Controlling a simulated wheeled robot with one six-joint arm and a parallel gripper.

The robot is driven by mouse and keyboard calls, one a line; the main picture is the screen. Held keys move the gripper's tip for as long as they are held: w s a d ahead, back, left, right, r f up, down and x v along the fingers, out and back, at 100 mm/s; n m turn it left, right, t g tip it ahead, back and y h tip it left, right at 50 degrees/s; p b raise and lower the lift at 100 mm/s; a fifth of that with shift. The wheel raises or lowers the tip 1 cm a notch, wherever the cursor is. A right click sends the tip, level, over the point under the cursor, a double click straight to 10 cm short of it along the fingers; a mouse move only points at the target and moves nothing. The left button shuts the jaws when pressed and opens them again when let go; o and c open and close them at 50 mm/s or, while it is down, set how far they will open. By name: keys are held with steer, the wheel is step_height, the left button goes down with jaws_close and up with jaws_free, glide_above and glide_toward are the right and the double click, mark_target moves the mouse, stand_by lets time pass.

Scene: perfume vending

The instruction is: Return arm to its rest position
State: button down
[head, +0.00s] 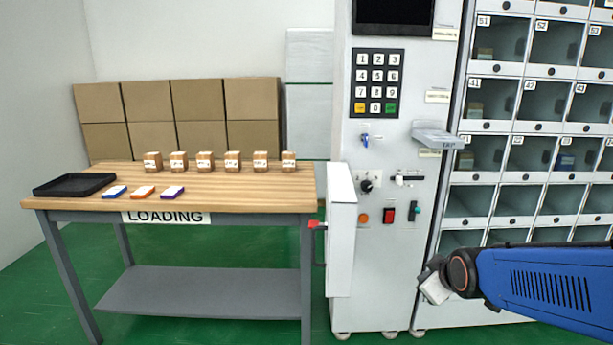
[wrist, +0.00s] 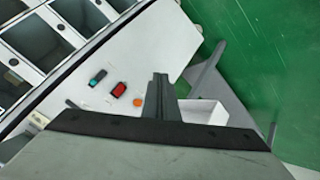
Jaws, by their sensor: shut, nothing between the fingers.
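My blue arm reaches in from the right edge of the head view, low in front of the vending machine (head: 384,265). The end of the arm is near the lower right of the machine's control panel. In the wrist view my gripper (wrist: 158,88) shows as dark grey fingers closed together, with nothing held. Beyond the fingers are the machine's teal button (wrist: 97,78), red switch (wrist: 119,89) and orange button (wrist: 138,102), apart from the gripper. The fingertips cannot be made out clearly in the head view.
A wooden loading table (head: 250,195) at left holds a black tray (head: 75,185), several small boxes (head: 205,160) and 3 coloured cards (head: 143,192). Numbered compartments (head: 500,155) stand behind the arm. A white door (head: 341,230) juts out beside the table. Green floor is open in front.

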steer(key=s+r+m+g, duration=0.2)
steer(key=s+m+g, duration=0.2)
steer(key=s, duration=1.9)
steer(key=a+m, duration=0.1)
steer(key=m, duration=0.2)
steer(key=shift+m+g, duration=0.3)
steer(key=shift+g, duration=0.1)
